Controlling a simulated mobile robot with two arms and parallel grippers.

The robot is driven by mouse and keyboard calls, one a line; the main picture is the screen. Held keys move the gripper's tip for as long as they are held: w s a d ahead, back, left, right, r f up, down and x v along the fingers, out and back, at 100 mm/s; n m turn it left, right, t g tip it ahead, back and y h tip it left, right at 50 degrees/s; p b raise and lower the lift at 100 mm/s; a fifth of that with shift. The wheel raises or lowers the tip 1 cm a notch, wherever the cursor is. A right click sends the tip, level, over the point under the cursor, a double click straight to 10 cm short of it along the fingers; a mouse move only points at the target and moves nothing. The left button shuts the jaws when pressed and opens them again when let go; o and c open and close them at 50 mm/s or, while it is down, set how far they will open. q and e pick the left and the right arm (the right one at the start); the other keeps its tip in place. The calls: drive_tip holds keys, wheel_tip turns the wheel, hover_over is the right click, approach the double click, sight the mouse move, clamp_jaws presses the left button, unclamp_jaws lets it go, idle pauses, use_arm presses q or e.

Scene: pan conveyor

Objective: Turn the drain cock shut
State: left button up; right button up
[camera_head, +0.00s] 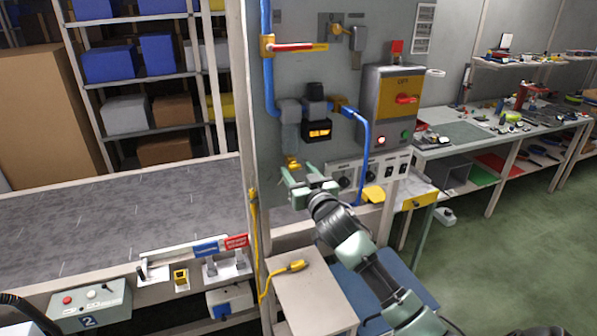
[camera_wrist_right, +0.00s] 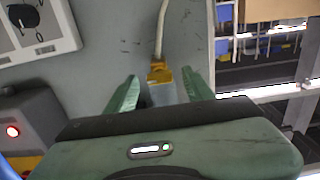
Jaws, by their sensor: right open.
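The drain cock appears as a small yellow fitting (camera_head: 292,163) under the clear filter bowl (camera_head: 290,136) on the grey panel. In the right wrist view the yellow fitting (camera_wrist_right: 160,72) sits between the bowl (camera_wrist_right: 162,94) and a pale hose (camera_wrist_right: 161,35). My right gripper (camera_head: 299,175) is open just below and in front of the fitting. In the wrist view its fingers (camera_wrist_right: 159,90) stand on either side of the bowl and fitting, with visible gaps. The exact angle of the cock's handle is too small to tell. My left gripper is not in view.
A blue pipe (camera_head: 364,150) runs down right of the lit gauge block (camera_head: 317,129). A control box with a red switch (camera_head: 405,99) and a row of dials (camera_head: 343,171) lie to the right. A conveyor (camera_head: 110,215) lies left, beyond the panel's edge post.

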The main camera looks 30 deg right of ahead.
clamp_jaws()
drive_tip(key=shift+n, duration=0.3)
drive_tip(key=n+p, duration=0.1)
drive_tip(key=n, duration=0.2)
drive_tip(key=shift+n, duration=0.3)
drive_tip(key=n, duration=0.4)
drive_tip(key=shift+n+p, duration=0.3)
drive_tip(key=shift+p, duration=0.05)
drive_tip(key=n, duration=0.4)
drive_tip(key=shift+p, duration=0.35)
drive_tip(key=shift+n+p, duration=0.45)
drive_tip(key=shift+n, duration=2.05)
